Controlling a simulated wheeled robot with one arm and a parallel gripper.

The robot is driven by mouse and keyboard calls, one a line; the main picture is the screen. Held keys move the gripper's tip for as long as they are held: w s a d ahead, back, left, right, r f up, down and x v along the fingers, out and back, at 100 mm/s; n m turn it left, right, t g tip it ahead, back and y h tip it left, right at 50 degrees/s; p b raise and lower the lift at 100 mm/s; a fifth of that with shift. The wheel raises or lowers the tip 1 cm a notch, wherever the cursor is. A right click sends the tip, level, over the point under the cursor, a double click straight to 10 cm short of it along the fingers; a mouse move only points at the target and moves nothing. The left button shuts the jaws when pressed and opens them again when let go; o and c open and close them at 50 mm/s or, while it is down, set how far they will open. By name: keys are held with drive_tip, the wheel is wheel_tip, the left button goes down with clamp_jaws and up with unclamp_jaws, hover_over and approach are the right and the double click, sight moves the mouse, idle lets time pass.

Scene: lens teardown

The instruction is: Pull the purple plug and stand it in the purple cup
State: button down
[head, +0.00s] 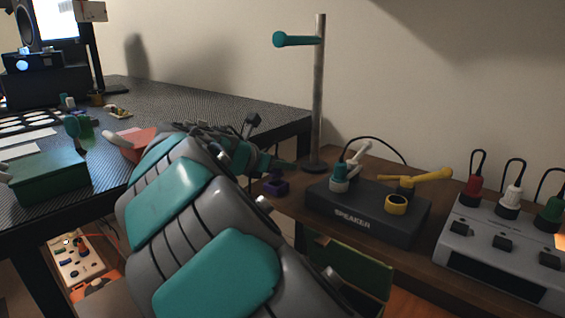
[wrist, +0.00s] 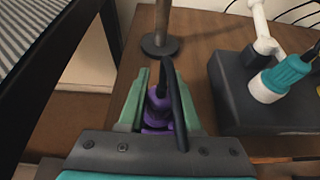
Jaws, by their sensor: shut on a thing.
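My gripper (wrist: 160,88) has its pale green fingers on either side of the purple plug (wrist: 156,105) in the wrist view and is shut on it. A black cable loop rises from the plug. More purple shows just below the plug; I cannot tell whether the plug is inside or above the cup. The plug is not clear in the head view.
A metal post (head: 318,95) with a round base stands behind the cup. The dark speaker box (head: 365,212) with teal-white and yellow plugs is to the right. A grey box (head: 500,250) with red, white and green plugs lies further right. A dark table (head: 180,98) is at left.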

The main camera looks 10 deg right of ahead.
drive_tip(key=shift+f, duration=1)
idle(0.4)
drive_tip(key=c, duration=0.5)
unclamp_jaws()
